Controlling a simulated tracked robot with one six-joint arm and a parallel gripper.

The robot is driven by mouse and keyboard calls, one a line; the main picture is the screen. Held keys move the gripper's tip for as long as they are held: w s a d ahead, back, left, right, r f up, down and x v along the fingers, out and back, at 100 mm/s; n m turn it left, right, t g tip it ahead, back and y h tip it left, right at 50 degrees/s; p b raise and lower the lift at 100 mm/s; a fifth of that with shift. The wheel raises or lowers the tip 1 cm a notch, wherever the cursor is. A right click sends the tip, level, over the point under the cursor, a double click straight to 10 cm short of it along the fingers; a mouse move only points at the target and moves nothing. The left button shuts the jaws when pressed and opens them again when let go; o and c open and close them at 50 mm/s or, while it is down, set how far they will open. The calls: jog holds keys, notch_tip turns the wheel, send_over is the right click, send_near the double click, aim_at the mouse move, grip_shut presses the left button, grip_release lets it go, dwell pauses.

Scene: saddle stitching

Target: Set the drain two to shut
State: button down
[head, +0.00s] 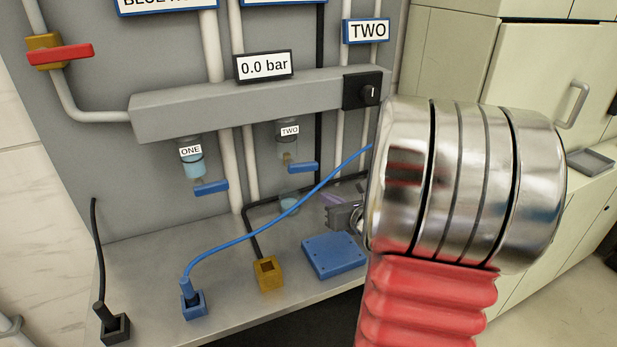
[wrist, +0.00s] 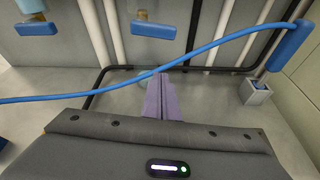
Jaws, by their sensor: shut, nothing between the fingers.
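Drain two is the small blue lever (head: 303,167) under the clear bowl labelled TWO (head: 290,138). The lever lies roughly level and points right in the head view. In the wrist view its blue lever (wrist: 153,29) is at the top middle, below a brass fitting. My gripper (head: 343,214) is partly hidden by my wrist in the head view. Its purple fingers (wrist: 162,98) are together and empty in the wrist view, below and apart from the lever. The blue hose (head: 285,222) passes between them in that view.
Drain one's blue lever (head: 211,188) is to the left. A red lever (head: 60,54) sits upper left. The gauge (head: 264,66) reads 0.0 bar. A blue block (head: 334,256) and brown socket (head: 268,273) stand on the bench.

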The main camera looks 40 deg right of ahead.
aim_at(303, 167)
dwell(0.3)
jog(key=x, duration=1)
jog(key=r, duration=0.4)
jog(key=shift+s+d, duration=0.1)
jog(key=shift+d, duration=0.15)
